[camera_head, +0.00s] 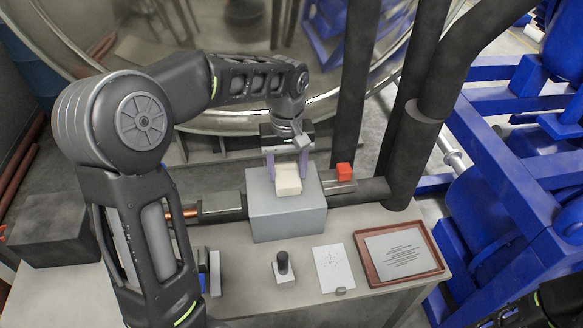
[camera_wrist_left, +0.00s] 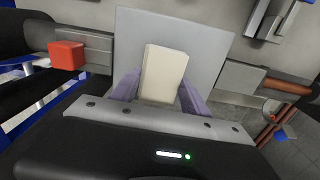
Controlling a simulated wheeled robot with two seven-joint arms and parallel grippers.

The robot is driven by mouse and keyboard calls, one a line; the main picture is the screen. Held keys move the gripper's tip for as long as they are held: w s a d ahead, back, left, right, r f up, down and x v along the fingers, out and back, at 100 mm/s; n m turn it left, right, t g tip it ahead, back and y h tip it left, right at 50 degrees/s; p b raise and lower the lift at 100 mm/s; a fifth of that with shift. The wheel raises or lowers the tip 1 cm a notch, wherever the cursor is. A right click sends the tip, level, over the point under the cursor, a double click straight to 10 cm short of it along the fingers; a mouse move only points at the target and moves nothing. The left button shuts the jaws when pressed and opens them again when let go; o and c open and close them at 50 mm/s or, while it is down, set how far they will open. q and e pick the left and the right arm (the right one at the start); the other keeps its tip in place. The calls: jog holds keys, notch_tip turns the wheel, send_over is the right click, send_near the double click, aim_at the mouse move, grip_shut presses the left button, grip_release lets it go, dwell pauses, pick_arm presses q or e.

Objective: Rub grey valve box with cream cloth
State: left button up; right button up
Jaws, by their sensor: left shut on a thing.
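The grey valve box (camera_head: 288,222) sits at the back of the light bench, in line with a pipe. It also shows in the left wrist view (camera_wrist_left: 210,38). The cream cloth (camera_head: 289,184) is a folded block on top of the box; in the left wrist view the cloth (camera_wrist_left: 164,74) lies between two purple fingers. My left gripper (camera_head: 286,170) comes down over the box's top and is shut on the cloth. The cloth appears to touch the box's top. Only a dark part of my right arm shows at the lower right; its gripper is not visible.
A red block (camera_head: 344,171) is on the pipe fitting right of the box. A black-knobbed piece (camera_head: 283,266), a white sheet (camera_head: 330,267) and a red-framed plaque (camera_head: 398,252) are on the bench in front. Dark vertical pipes (camera_head: 405,120) and a blue frame (camera_head: 510,170) stand at the right.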

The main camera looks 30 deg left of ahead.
pick_arm(q)
jog(key=shift+s+a+f, duration=0.15)
jog(key=shift+s+a, duration=0.8)
jog(key=shift+a, duration=0.25)
jog(key=shift+a, duration=0.1)
jog(key=shift+s+a+b, duration=0.3)
jog(key=shift+s+a, duration=0.95)
jog(key=shift+a, duration=0.3)
notch_tip(320, 180, up, 6)
jog(key=p, duration=0.4)
jog(key=shift+p, duration=0.4)
jog(key=shift+r, duration=0.2)
